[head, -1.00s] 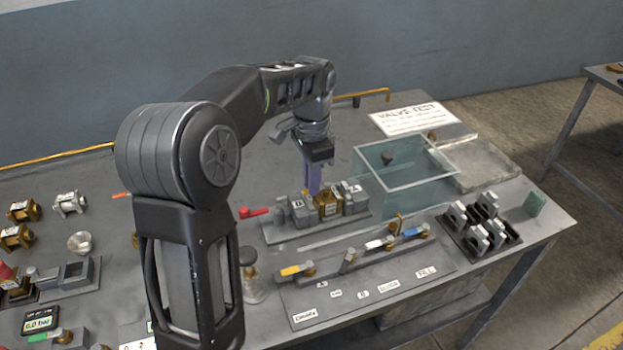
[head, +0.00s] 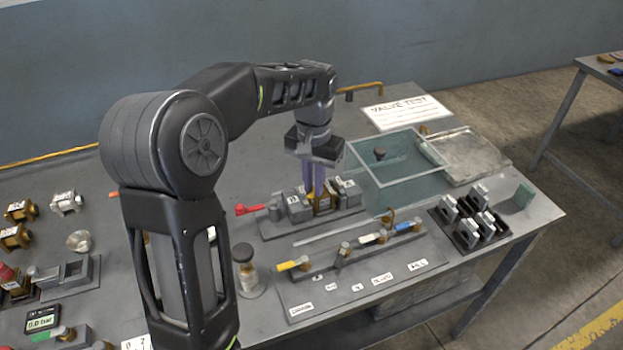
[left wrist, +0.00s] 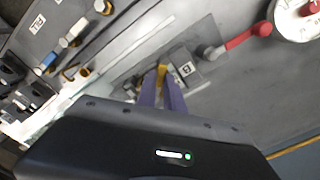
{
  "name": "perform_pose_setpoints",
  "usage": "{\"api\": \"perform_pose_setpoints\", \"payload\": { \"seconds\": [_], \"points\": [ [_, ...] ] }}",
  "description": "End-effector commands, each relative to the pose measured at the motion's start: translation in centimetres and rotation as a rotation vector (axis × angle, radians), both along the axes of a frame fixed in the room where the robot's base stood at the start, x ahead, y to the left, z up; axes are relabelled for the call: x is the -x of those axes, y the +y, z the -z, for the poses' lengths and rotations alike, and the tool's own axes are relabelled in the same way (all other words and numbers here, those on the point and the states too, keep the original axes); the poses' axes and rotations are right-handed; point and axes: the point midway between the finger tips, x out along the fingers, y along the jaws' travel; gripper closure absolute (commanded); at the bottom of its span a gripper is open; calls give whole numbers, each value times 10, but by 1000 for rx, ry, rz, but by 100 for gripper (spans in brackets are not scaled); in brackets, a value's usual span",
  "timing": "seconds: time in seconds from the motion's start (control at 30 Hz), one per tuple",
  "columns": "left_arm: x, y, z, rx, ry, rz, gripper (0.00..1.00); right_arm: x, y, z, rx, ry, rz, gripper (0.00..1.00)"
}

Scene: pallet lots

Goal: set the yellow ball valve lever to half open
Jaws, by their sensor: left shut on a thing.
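The yellow valve lever (head: 293,264) lies along the manifold panel (head: 350,284), at the left end of a row of levers; its handle points left. My left gripper (head: 318,207) is above the clamp fixture behind that panel, fingers pointing down. Its purple fingers are shut on a brass valve body (head: 322,204) in the fixture, which shows between them in the left wrist view (left wrist: 161,72). The brass body is partly hidden by the fingers. My right gripper is not in view.
A red lever (head: 248,209) sticks out left of the fixture. White and blue levers (head: 404,228) stand right along the panel. A clear water tank (head: 385,178) is behind, a dark rack of grey blocks (head: 468,228) to the right. A capped bottle (head: 247,272) stands left of the panel.

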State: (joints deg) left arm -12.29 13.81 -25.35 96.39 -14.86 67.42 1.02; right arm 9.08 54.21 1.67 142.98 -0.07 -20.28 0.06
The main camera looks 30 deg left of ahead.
Motion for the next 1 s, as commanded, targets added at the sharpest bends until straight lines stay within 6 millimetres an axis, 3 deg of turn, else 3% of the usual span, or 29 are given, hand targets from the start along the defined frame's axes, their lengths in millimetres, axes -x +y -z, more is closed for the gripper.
{"api": "perform_pose_setpoints", "payload": {
  "seconds": [0.53, 0.57, 0.8, 1.0],
  "points": [
    [0, -1, 1, -1, 2, -42, 100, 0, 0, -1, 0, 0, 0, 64],
    [0, -1, 1, -1, 2, -42, 87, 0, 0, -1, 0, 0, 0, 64],
    [0, -1, 1, -1, 1, -41, 68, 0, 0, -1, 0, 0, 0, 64],
    [0, -1, 0, 0, 1, -41, 66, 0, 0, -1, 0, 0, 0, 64]
  ]
}}
